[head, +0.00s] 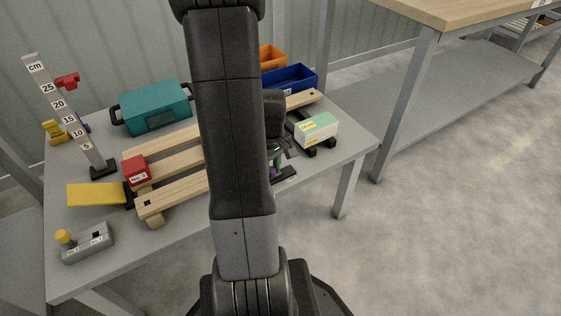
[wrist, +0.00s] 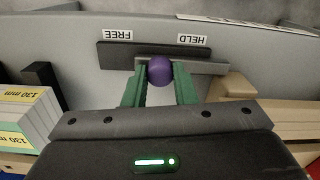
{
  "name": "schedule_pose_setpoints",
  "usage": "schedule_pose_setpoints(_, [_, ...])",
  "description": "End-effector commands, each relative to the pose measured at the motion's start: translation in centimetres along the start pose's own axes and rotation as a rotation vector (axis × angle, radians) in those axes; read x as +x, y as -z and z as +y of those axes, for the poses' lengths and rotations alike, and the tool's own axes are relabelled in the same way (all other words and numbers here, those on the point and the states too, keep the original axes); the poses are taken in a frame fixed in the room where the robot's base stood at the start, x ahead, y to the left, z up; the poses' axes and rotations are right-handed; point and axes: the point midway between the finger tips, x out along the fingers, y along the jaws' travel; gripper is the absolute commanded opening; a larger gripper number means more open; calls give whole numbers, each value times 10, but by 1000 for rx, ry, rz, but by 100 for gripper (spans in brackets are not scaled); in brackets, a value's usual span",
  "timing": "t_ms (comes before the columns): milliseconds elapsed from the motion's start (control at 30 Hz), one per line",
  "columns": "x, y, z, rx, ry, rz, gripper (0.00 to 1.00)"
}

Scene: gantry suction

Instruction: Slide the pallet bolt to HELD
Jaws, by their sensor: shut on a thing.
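The pallet bolt's purple knob (wrist: 159,70) is between the two green fingers of my gripper (wrist: 159,82) in the wrist view, and my gripper is shut on it. The grey bolt bar (wrist: 205,67) lies along a dark plate (wrist: 112,58). The plate's labels look upside down, FREE (wrist: 118,35) at left and HELD (wrist: 192,40) at right. The knob stands between the two words. The bar's right end reaches past the plate towards the wooden pallet (wrist: 285,113). In the head view my arm hides much of the pallet (head: 175,190); the bolt plate (head: 287,179) shows only in part.
A pale green and white box (head: 316,128) stands on black supports right of my gripper. A teal case (head: 153,108), blue bin (head: 291,80), red block (head: 136,170), upright ruler (head: 65,115) and grey switch box (head: 88,243) share the table. The front right tabletop is clear.

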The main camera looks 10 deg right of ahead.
Motion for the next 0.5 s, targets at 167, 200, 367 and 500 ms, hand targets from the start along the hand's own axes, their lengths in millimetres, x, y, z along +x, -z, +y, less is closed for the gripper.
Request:
schedule_pose_setpoints(167, [0,2,-13,-1,0,2,0])
schedule_pose_setpoints(200, [0,2,-13,0,0,2,0])
schedule_pose_setpoints(367, [0,2,-13,2,2,1,0])
schedule_pose_setpoints(500, [0,2,-13,1,2,1,40])
